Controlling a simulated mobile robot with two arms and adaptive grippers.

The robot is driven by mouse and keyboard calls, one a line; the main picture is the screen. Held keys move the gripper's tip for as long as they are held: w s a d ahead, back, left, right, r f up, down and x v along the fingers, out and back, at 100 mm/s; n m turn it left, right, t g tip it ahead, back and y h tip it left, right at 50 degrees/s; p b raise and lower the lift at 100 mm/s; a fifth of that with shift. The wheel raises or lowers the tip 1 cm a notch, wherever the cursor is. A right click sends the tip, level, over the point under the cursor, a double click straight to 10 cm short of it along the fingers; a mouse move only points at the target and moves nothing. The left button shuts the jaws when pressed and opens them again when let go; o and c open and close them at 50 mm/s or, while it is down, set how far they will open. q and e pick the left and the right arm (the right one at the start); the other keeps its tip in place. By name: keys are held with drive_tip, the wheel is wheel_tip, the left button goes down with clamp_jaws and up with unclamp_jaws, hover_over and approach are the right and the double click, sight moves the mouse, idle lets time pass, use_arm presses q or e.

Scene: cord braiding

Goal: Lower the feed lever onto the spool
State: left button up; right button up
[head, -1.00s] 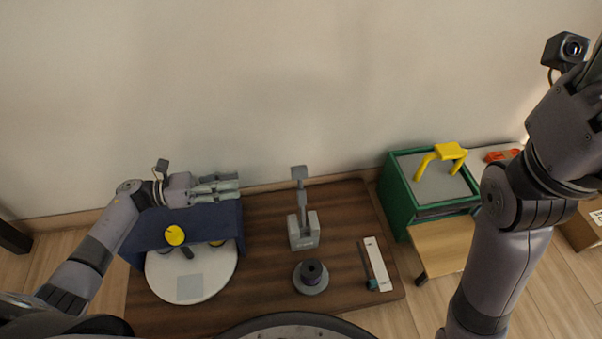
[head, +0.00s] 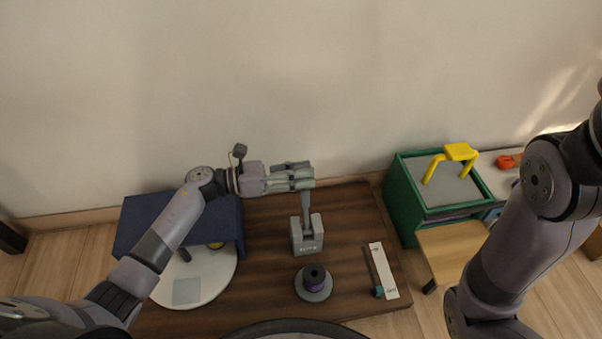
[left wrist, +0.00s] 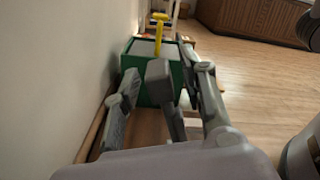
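The grey feed lever (head: 306,205) stands upright from its grey bracket (head: 307,240) on the brown table. The spool (head: 314,279), dark purple on a round grey base, sits in front of the bracket, apart from the lever. My left gripper (head: 302,177) is at the lever's top, which its fingers hide in the head view. In the left wrist view the lever's block-shaped head (left wrist: 159,75) shows between the spread fingers of my left gripper (left wrist: 160,95), with gaps on both sides. My right gripper is outside the head view; only its arm shows at the right.
A navy box (head: 140,221) and a round pale plate (head: 215,279) are at the table's left. A white strip (head: 384,270) and a thin dark tool (head: 371,268) lie right of the spool. A green box (head: 402,205) with a yellow handle (head: 456,153) stands beyond the table's right edge.

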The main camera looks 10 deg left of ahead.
use_arm(q)
drive_tip(key=shift+d, duration=0.1)
drive_tip(key=shift+c, duration=0.3)
clamp_jaws()
idle(0.6)
